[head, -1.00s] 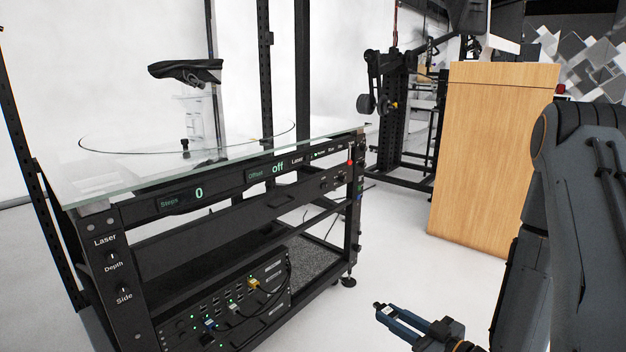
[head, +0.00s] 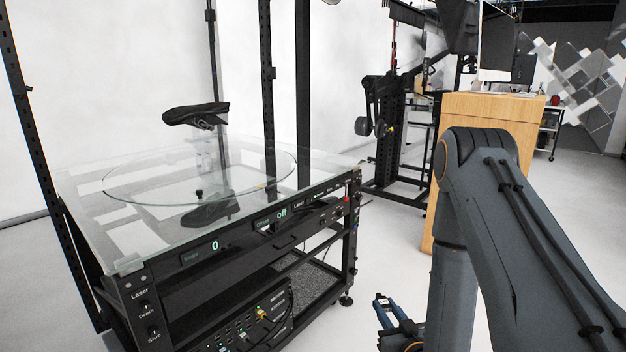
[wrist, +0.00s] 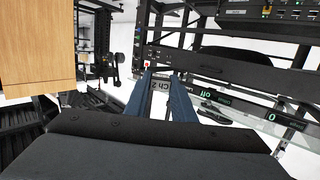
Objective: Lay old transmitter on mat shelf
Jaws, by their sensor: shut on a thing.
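My gripper (head: 385,305) is low on the right in the head view, partly hidden behind my arm. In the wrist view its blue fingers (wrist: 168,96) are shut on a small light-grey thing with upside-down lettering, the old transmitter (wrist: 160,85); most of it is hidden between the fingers. The mat shelf (head: 312,274) is the lower shelf of the black turntable frame, with a speckled grey mat. It lies to the left of my gripper, apart from it, and its visible mat is bare.
An equipment box (head: 255,318) with cables stands left of the mat. A frame post (head: 350,240) borders the shelf. A wooden cabinet (head: 490,112) stands behind my arm.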

